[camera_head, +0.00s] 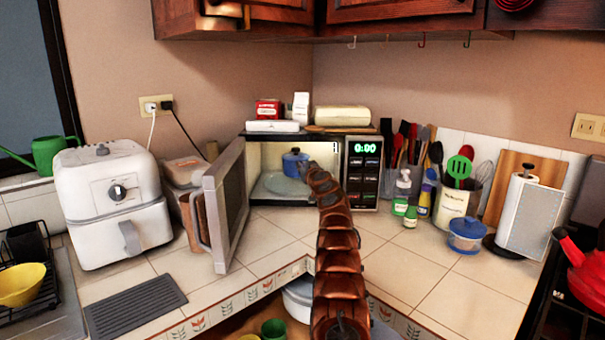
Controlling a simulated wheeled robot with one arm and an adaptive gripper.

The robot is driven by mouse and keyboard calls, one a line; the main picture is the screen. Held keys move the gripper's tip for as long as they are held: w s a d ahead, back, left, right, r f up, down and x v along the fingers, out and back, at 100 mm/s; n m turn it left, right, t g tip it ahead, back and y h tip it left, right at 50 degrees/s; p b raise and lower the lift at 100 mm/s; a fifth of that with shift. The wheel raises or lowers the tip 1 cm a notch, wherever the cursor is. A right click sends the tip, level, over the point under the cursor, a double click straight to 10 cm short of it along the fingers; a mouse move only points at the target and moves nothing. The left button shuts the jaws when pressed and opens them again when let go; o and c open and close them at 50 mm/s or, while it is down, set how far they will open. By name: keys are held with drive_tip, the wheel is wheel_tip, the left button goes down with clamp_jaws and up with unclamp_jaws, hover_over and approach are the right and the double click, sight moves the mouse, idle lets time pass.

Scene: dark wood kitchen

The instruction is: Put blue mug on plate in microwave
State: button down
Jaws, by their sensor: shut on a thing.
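The blue mug (294,161) is inside the open microwave (362,172), above or on the round pale plate (278,187). I cannot tell whether its base touches the plate. My gripper (310,168) reaches in through the microwave opening and is shut on the mug at its right side. The fingers are small here and partly hidden by my arm. The microwave door (226,203) stands open to the left. My arm hides the right part of the plate and of the opening.
A white air fryer (112,205) stands left of the door. Bottles (401,192), a utensil holder (455,209) and a blue-lidded jar (466,236) stand to the right. The front right counter is clear.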

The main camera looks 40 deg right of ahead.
drive_tip(key=shift+r+p, duration=0.2)
drive_tip(key=shift+p, duration=0.1)
drive_tip(key=shift+f+b, duration=1.5)
drive_tip(key=shift+f, duration=0.35)
drive_tip(key=shift+f, duration=0.15)
drive_tip(key=c, duration=1.2)
unclamp_jaws()
